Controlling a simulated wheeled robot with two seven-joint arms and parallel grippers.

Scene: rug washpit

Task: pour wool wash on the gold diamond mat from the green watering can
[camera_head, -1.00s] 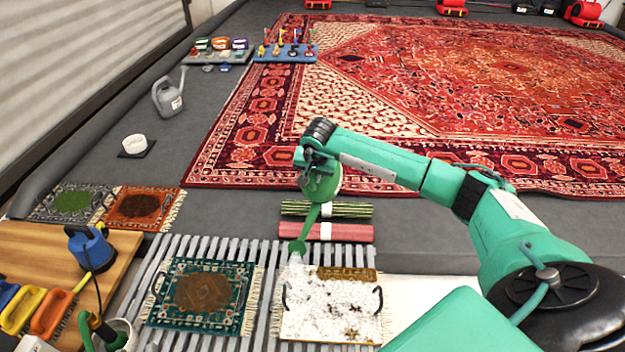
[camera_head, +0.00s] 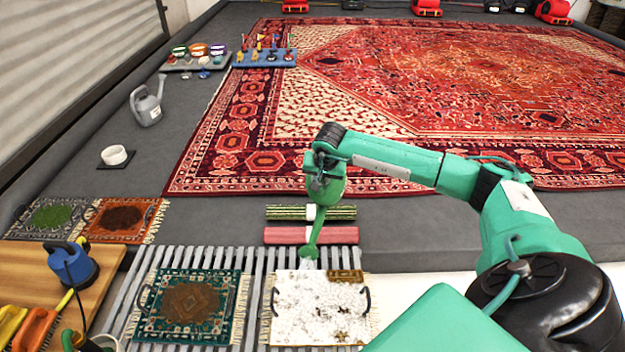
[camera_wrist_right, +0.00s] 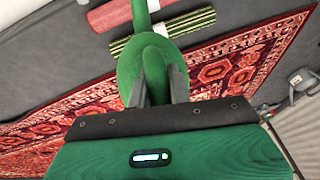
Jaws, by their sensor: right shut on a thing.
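The green watering can (camera_head: 328,190) hangs from my right gripper (camera_head: 324,165), its spout tipped down toward the top edge of the foam-covered mat. In the right wrist view the two jaws (camera_wrist_right: 158,88) close around the can's green handle (camera_wrist_right: 156,62). The foam-covered mat (camera_head: 345,276) lies on the grey slats; white foam hides most of it, and a gold-brown patterned strip shows at its top right. I see no diamond through the foam. No stream shows below the spout now. My left gripper is in neither view.
A teal mat with a brown stain (camera_head: 190,305) lies left on the slats (camera_head: 255,270). Rolled green (camera_head: 285,212) and pink mats (camera_head: 285,235) lie behind. A grey watering can (camera_head: 146,108) and white bowl (camera_head: 114,155) stand back left. A blue-topped pump (camera_head: 72,262) sits on the wooden table.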

